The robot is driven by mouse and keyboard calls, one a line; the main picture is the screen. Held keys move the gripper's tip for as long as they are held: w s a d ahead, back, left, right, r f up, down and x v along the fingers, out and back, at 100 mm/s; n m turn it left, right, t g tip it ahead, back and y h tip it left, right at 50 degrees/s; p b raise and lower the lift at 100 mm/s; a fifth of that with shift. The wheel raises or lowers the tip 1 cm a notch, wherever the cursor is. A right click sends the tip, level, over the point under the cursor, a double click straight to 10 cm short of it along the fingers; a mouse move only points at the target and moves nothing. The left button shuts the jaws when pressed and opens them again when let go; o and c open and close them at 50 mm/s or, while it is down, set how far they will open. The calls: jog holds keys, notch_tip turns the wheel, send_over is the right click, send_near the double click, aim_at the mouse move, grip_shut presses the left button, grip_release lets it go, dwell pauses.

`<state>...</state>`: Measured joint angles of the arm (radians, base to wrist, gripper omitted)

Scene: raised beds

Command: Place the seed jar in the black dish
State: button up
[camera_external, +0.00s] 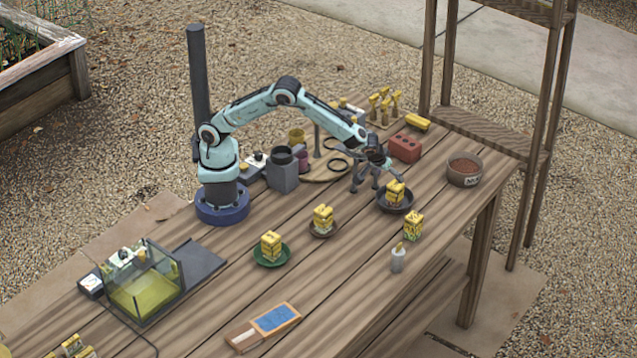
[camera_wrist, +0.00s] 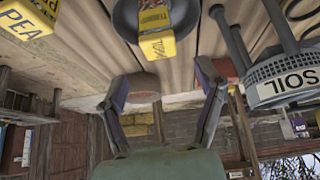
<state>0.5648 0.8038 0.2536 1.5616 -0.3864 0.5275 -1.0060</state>
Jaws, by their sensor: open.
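The black dish (camera_external: 381,205) stands on the table's right half, with a yellow block-like labelled item (camera_external: 395,192) in it. A similar yellow item (camera_external: 413,227) stands on bare wood in front of the dish; I cannot tell which is the seed jar.
A green dish (camera_external: 259,259) and a brown dish (camera_external: 313,232) hold similar yellow items. A small pale bottle (camera_external: 398,260) stands near the front edge. A red brick (camera_external: 404,148) and a soil-filled pot (camera_external: 464,180) stand behind. A glass tank (camera_external: 149,284) is at left.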

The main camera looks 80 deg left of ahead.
jog(key=s+a+r+m+g+h, duration=0.1)
jog(key=s+a+r+m+g, duration=0.1)
jog(key=s+a+r, duration=0.35)
jog(key=s+a+r+m+g+h, duration=0.1)
jog(key=s+a+r, duration=0.1)
jog(key=s+r, duration=0.65)
jog(key=s+a+f+m+g+h, duration=0.1)
jog(key=s+m, duration=0.4)
jog(key=s, duration=1.7)
jog(key=shift+a+f+g+h, duration=0.2)
jog(key=shift+a+g+h, duration=0.1)
jog(key=shift+a+g, duration=0.1)
